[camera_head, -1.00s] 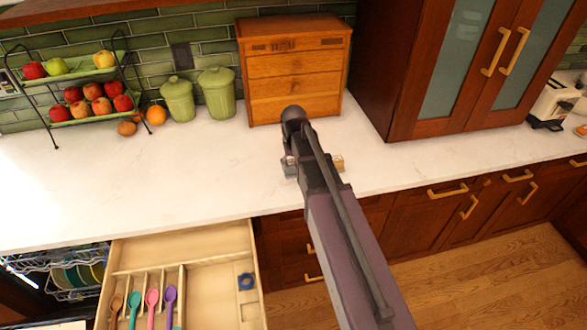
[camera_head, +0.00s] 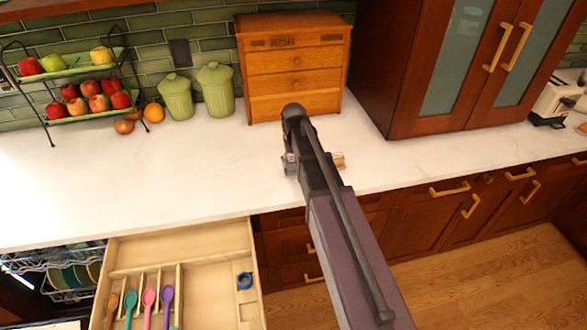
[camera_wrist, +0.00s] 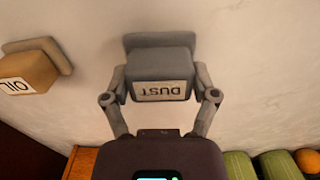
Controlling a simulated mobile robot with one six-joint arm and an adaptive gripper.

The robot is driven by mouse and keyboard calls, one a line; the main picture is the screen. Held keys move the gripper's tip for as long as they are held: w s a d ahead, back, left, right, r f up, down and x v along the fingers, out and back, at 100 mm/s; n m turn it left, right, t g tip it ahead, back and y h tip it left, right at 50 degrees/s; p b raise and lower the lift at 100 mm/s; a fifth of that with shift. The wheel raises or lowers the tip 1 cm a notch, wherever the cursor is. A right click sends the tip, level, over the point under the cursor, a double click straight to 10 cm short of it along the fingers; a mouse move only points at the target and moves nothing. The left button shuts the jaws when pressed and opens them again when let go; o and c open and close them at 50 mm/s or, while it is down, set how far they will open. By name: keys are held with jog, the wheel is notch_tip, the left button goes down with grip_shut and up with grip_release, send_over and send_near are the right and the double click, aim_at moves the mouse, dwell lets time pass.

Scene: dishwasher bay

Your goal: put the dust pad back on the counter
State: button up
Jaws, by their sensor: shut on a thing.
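The dust pad (camera_wrist: 160,70) is a grey block with a pale label reading DUST and a wider grey plate at its far side. My gripper (camera_wrist: 160,88) is shut on it, one finger on each side, in the wrist view. The pad is over the white counter (camera_head: 120,185); I cannot tell whether it touches the surface. In the head view my arm hides most of the pad. A tan pad labelled OIL (camera_wrist: 30,70) is beside it on the counter, and its tan part also shows just right of my arm in the head view (camera_head: 338,160).
A wooden drawer box (camera_head: 293,65) and green canisters (camera_head: 216,90) stand behind. A fruit rack (camera_head: 75,85) is at the left. An open drawer (camera_head: 205,280) with several spoons juts out below the counter. The counter's left part is clear.

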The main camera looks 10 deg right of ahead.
jog(key=shift+f+b, duration=0.35)
jog(key=shift+f, duration=0.3)
jog(key=shift+f, duration=0.15)
jog(key=o, duration=1)
jog(key=shift+c, duration=0.2)
jog(key=shift+r, duration=0.2)
notch_tip(320, 180, up, 12)
jog(key=p, duration=1.2)
jog(key=s, duration=1.8)
